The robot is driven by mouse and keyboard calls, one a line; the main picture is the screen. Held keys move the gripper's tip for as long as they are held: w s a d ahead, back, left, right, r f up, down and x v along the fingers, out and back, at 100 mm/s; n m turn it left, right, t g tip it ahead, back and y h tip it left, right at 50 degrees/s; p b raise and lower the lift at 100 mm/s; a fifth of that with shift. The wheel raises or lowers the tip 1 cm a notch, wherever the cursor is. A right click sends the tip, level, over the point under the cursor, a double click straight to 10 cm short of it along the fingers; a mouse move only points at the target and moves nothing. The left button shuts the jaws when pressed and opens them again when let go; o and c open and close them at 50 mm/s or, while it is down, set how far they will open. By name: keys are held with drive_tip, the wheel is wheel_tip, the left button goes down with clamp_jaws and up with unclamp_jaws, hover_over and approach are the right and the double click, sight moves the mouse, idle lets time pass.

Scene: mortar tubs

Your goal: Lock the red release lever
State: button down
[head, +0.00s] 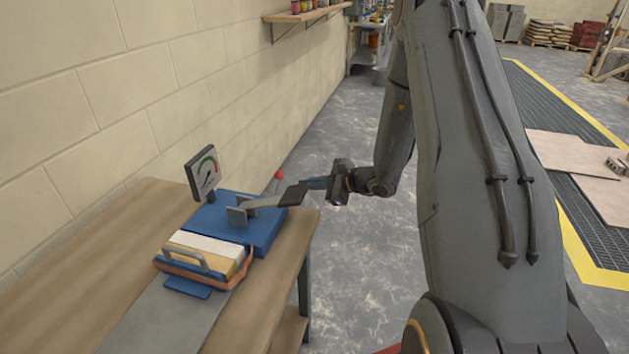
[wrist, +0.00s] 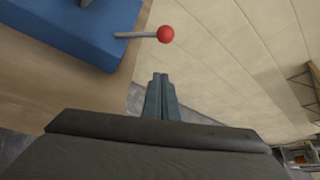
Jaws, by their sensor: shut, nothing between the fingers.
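The red release lever has a red ball knob (head: 279,175) on a thin grey rod. It stands at the far edge of the blue block (head: 222,214) on the bench. In the wrist view the red knob (wrist: 165,34) and its rod stick out from the side of the blue block (wrist: 70,32).
A gauge (head: 203,171) stands behind the blue block. A clamp-like frame with a handle and pale slabs (head: 205,247) sits nearer on the wooden bench (head: 60,272). The block wall (head: 90,100) runs along the left. Open floor (head: 350,270) lies right of the bench.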

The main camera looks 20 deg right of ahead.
sight(276, 187)
drive_tip(key=shift+w+a+r+p, duration=0.25)
drive_tip(key=shift+w+a+p, duration=0.15)
drive_tip(key=shift+a+p, duration=0.3)
drive_tip(key=shift+w+a+r+p, duration=0.2)
drive_tip(key=shift+w+a+p, duration=0.15)
drive_tip(key=shift+a+p, duration=0.35)
drive_tip(key=shift+w+a+r+p, duration=0.25)
drive_tip(key=shift+w+a+p, duration=0.2)
drive_tip(key=shift+a, duration=0.5)
drive_tip(key=shift+d, duration=0.1)
